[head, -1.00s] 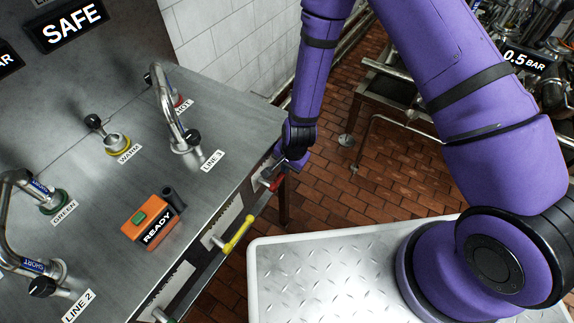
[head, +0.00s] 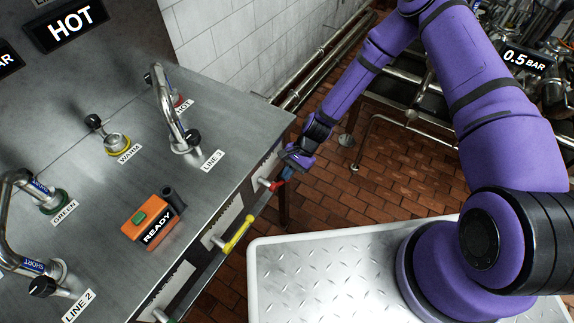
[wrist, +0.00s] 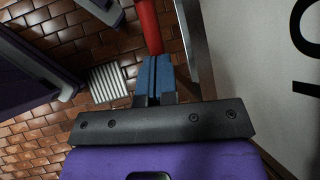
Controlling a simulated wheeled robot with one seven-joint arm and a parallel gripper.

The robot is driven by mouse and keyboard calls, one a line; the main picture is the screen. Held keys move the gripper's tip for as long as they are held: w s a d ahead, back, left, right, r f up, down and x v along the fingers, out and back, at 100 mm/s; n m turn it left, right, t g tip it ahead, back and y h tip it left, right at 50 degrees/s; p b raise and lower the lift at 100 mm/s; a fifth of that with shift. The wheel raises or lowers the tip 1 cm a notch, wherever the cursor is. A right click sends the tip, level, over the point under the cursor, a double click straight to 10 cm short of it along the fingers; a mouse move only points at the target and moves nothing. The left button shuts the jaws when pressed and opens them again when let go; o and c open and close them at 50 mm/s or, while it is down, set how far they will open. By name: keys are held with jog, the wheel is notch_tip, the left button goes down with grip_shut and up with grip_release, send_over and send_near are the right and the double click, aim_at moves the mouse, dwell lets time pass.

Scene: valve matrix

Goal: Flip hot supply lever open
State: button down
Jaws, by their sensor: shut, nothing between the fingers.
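The red lever (head: 274,185) is on the front face of the steel bench, partly hidden by my gripper in the head view. In the wrist view the red lever (wrist: 149,25) lies just beyond my fingertips. My gripper (head: 287,174) is at the bench's front edge beside the lever. Its blue fingers (wrist: 153,74) are pressed together and empty. I cannot tell whether the fingertips touch the lever. The display (head: 68,24) on the back panel reads HOT.
A yellow lever (head: 238,234) sits nearer on the same face. Curved pipes (head: 168,105), a yellow-ringed port (head: 117,143) and an orange READY box (head: 152,217) stand on the bench top. The brick floor (head: 350,185) right of the bench is open.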

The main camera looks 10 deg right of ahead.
jog(key=g+y, duration=0.1)
jog(key=f+g, duration=0.1)
jog(key=f+y, duration=0.1)
jog(key=shift+s+a+f+g+y, duration=0.25)
jog(key=shift+s+a+g+y, duration=0.05)
jog(key=shift+s+g, duration=0.1)
jog(key=shift+s+a+f+m+g+y, duration=0.25)
jog(key=shift+s+a+f+g+y, duration=0.3)
jog(key=shift+s+f+g+y, duration=0.15)
jog(key=shift+s+a+f+m+g+y, duration=0.25)
jog(key=shift+s+a+f+g+y, duration=0.3)
jog(key=shift+s+f+g, duration=0.2)
jog(key=shift+s+a, duration=0.1)
jog(key=shift+s, duration=0.15)
jog(key=f+v, duration=0.3)
jog(key=v, duration=1.1)
jog(key=shift+w+d, duration=0.4)
jog(key=shift+w, duration=0.2)
